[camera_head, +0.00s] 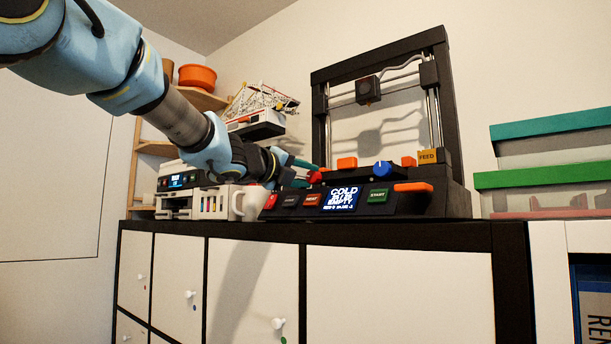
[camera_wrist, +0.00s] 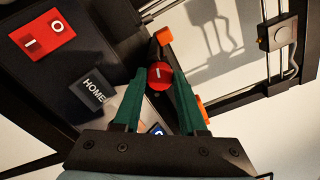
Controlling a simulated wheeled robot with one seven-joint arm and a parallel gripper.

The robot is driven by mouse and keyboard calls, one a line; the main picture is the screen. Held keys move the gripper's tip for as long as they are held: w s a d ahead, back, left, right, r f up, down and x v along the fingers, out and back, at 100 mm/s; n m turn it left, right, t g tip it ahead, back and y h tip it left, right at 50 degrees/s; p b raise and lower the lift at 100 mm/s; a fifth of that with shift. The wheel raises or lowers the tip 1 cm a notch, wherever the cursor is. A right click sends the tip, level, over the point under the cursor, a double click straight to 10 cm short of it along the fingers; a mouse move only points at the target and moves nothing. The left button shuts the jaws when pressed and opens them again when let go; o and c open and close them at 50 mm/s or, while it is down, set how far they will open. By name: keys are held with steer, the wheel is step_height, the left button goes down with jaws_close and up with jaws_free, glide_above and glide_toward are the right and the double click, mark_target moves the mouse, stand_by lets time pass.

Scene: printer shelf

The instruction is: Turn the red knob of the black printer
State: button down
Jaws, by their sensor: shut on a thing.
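My gripper is shut on the knob. In the head view the red knob (camera_head: 315,177) shows at the left end of the printer's top, with my gripper reaching it from the left. The fingers partly hide it there.
A blue knob (camera_head: 383,168) and an orange FEED button (camera_head: 427,157) sit further right on the printer. The tall frame (camera_head: 446,90) rises behind. A white mug (camera_head: 244,203) and white printer (camera_head: 178,202) stand left, beneath my arm. Boxes (camera_head: 545,180) stand at right.

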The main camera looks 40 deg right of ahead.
steer(key=c, duration=0.5)
jaws_free()
steer(key=shift+o, duration=0.2)
steer(key=shift+f, duration=0.1)
steer(key=shift+f, duration=0.15)
